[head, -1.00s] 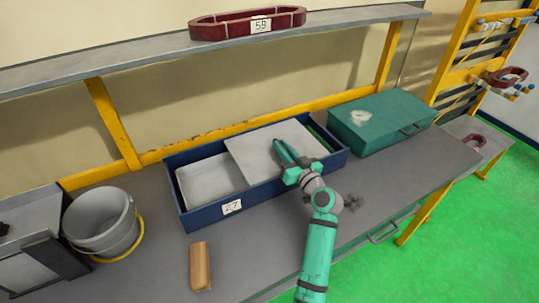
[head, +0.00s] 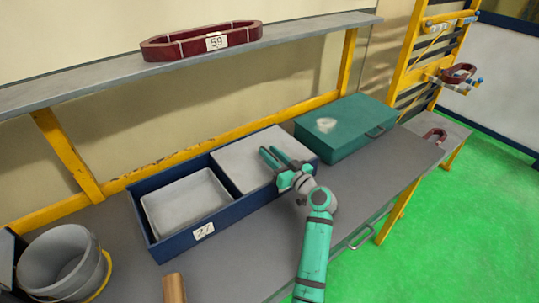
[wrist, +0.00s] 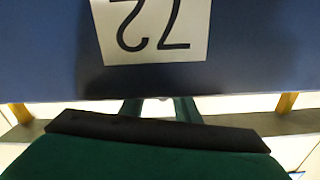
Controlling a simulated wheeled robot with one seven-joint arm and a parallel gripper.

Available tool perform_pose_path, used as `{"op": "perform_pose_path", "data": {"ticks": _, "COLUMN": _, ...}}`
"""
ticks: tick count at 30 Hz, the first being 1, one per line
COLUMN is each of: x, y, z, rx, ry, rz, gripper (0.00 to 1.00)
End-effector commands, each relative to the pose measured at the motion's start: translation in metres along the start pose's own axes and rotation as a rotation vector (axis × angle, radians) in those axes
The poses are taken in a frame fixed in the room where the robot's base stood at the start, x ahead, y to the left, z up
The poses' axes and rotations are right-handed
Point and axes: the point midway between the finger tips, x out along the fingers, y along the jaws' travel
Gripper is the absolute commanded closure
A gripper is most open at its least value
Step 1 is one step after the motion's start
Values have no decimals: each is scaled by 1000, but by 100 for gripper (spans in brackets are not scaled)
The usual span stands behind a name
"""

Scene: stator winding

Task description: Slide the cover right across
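The long blue box (head: 250,198) lies on the bench, with a white number label (head: 203,231) on its front wall. The flat light-grey cover (head: 240,160) lies over its right part, reaching near the right end. The left part is uncovered and shows a shallow grey tray (head: 187,203). My gripper (head: 269,150) is over the cover, reaching in from the front right. Its two fingers stand apart with nothing seen between them. I cannot tell whether they touch the cover. The wrist view shows the fingers (wrist: 158,108) below a blue surface with an inverted number label (wrist: 155,32).
A teal case (head: 345,126) stands just right of the box. A grey bucket (head: 62,262) and a wooden block (head: 174,289) are at the front left. A shelf (head: 90,82) with a dark red ring (head: 200,42) runs above. The bench in front of the box is mostly clear.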

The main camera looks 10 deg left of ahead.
Motion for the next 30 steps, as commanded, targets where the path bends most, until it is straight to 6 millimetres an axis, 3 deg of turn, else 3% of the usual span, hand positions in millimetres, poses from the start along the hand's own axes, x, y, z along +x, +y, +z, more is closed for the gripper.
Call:
{"op": "perform_pose_path", "data": {"ticks": 11, "x": -5, "y": -1, "z": 1, "rx": 0, "ry": -2, "rz": -2, "gripper": 71}}
{"op": "perform_pose_path", "data": {"ticks": 24, "x": -76, "y": -2, "z": 2, "rx": 0, "ry": -1, "rz": -3, "gripper": 71}}
{"op": "perform_pose_path", "data": {"ticks": 30, "x": -99, "y": -2, "z": 2, "rx": 1, "ry": -2, "rz": -6, "gripper": 71}}
